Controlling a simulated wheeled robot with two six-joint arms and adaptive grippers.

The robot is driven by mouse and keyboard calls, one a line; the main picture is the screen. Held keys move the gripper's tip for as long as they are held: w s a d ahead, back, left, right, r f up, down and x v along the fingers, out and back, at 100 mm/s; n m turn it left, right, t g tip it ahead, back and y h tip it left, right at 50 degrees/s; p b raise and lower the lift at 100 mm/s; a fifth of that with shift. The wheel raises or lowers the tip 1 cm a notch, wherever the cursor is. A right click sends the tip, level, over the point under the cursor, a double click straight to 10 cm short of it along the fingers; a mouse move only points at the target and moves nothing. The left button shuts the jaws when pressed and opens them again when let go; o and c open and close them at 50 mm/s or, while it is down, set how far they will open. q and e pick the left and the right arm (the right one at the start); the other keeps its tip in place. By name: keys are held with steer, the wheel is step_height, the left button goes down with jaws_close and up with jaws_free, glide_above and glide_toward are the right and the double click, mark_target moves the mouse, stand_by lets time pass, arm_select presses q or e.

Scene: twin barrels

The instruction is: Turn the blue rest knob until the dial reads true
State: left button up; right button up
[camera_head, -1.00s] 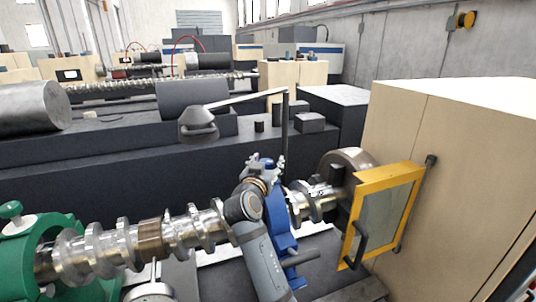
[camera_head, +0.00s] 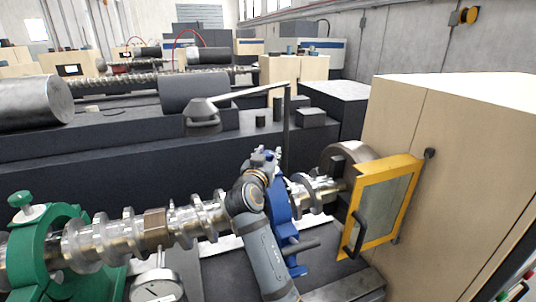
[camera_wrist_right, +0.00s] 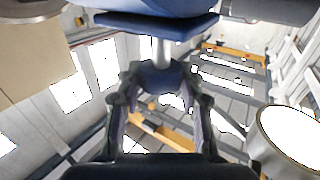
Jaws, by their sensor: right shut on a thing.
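In the head view my right gripper (camera_head: 263,160) is at the top of the blue rest, and my arm hides part of the rest. The round dial (camera_head: 158,288) is at the bottom left, cut by the frame edge; its reading is too small to tell.
A green rest (camera_head: 50,250) with a green knob holds the shaft at the left. A yellow-framed door (camera_head: 385,205) stands open from the beige cabinet (camera_head: 455,150) at the right. Dark machine beds (camera_head: 90,145) lie behind.

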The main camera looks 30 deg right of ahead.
steer(key=shift+f, duration=0.1)
steer(key=shift+n+t+y, duration=0.5)
steer(key=shift+d+n+t+y, duration=0.15)
steer(key=shift+n+t+y, duration=0.8)
steer(key=shift+y, duration=0.25)
steer(key=shift+n+t+y, duration=0.65)
steer(key=shift+n+y, duration=0.1)
steer(key=shift+y, duration=0.35)
steer(key=shift+f+n+t+y+b, duration=0.15)
steer(key=shift+n+t+y+b, duration=0.4)
steer(key=shift+n+y, duration=1.05)
steer(key=shift+y, duration=1.1)
